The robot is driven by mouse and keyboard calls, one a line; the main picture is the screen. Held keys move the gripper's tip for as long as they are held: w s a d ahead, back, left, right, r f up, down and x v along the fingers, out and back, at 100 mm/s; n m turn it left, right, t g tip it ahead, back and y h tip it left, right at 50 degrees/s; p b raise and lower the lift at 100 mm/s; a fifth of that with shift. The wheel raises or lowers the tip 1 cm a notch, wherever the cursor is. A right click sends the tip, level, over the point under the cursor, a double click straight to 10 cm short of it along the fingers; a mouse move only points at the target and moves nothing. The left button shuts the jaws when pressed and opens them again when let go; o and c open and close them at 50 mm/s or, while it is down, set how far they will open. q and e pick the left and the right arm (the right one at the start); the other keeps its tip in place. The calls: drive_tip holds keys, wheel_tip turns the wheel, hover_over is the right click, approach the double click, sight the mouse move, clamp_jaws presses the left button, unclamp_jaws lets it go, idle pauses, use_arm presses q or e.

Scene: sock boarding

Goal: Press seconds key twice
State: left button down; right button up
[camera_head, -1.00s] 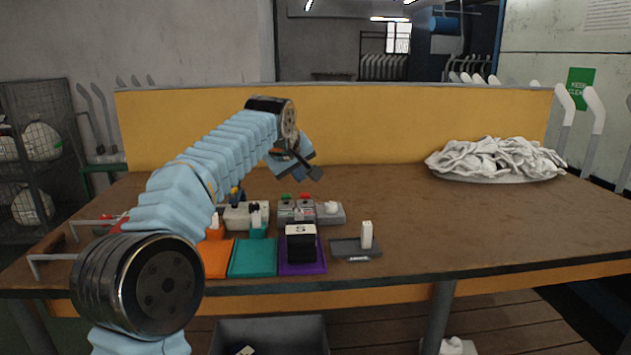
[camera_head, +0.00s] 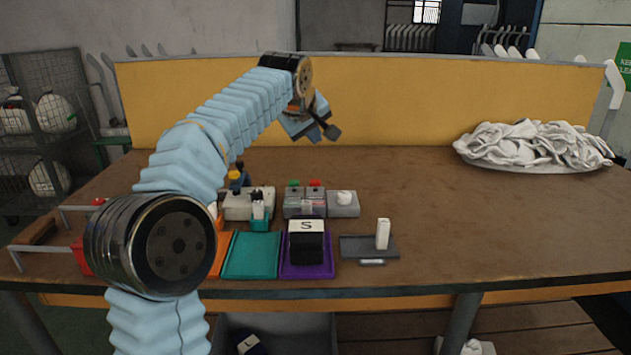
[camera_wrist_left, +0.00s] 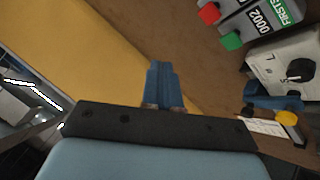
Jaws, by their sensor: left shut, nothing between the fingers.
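A grey counter box (camera_head: 304,208) stands on the table with a green key (camera_head: 294,183) and a red key (camera_head: 315,183) on its back side. In the left wrist view the green key (camera_wrist_left: 231,41) and red key (camera_wrist_left: 209,13) sit beside a counter reading 0002 with a green FIRSTS label (camera_wrist_left: 284,12). The red key's label is cut off. My left gripper (camera_head: 326,128) is above and behind the box, touching nothing. In the left wrist view its blue fingers (camera_wrist_left: 163,84) are shut and empty. My right gripper is not in view.
A dial box (camera_head: 248,204) stands left of the counter; a grey box with a white knob (camera_head: 343,203) stands right. White socks (camera_head: 535,145) lie right.

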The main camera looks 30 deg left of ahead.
use_arm(q)
drive_tip(key=b, duration=0.3)
hover_over(313, 183)
wheel_tip(313, 183, down, 6)
drive_tip(key=shift+w+f, duration=0.1)
drive_tip(key=shift+f, duration=0.65)
idle(1.3)
drive_tip(key=shift+f+b, duration=0.4)
drive_tip(key=shift+b, duration=0.2)
drive_tip(key=shift+f+b, duration=0.55)
drive_tip(key=shift+f, duration=0.15)
idle(0.4)
drive_tip(key=shift+r, duration=0.1)
drive_tip(key=shift+r+p, duration=0.95)
drive_tip(key=shift+r, duration=0.05)
